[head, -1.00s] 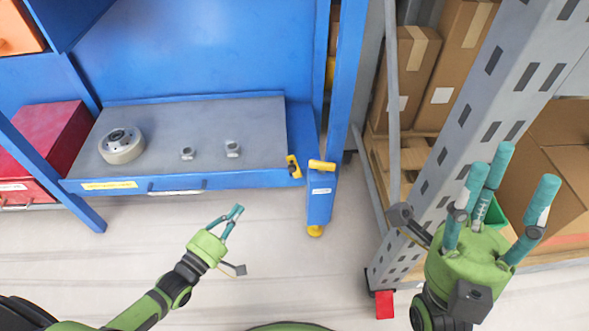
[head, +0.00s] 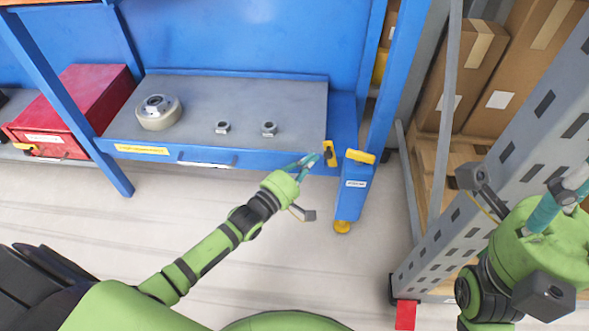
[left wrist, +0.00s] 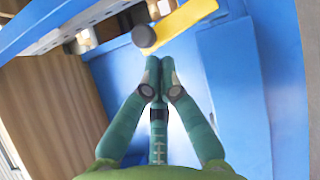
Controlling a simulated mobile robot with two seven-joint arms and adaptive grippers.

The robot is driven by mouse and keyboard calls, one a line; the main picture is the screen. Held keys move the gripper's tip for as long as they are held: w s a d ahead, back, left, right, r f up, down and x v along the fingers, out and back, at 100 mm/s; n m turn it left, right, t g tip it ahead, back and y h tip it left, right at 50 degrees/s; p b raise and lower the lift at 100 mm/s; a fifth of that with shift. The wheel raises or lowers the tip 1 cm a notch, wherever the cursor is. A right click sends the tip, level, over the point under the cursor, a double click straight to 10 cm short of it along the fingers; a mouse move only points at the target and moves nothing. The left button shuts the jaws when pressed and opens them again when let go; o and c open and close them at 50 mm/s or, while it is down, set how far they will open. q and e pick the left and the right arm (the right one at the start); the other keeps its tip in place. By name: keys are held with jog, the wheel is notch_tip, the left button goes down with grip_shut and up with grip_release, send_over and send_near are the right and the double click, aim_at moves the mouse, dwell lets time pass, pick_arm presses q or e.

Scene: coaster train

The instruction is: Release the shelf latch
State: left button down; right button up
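The shelf latch, a small yellow piece with a dark part (head: 331,153), sits at the right front corner of the grey-topped blue shelf (head: 270,100). In the left wrist view a yellow lever (left wrist: 190,24) with a dark round knob lies just beyond my fingertips; I take it to be this latch. My left gripper (head: 308,163) is at the shelf's front edge, just left of the latch. In the left wrist view its fingertips (left wrist: 160,66) meet with nothing seen between them. Contact with the knob cannot be told. My right gripper (head: 565,200) is cut off by the right edge.
A white-and-grey round part (head: 158,112) and two small metal parts (head: 269,128) rest on the shelf. A red case (head: 85,105) is at left. A grey perforated upright (head: 480,215) stands at right.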

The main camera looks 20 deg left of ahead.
pick_arm(q)
jog(key=shift+w+d, duration=0.1)
jog(key=shift+d, duration=0.15)
jog(key=shift+w+d+r+p, duration=0.25)
jog(key=shift+d+r+p, duration=0.2)
jog(key=shift+d+p, duration=0.25)
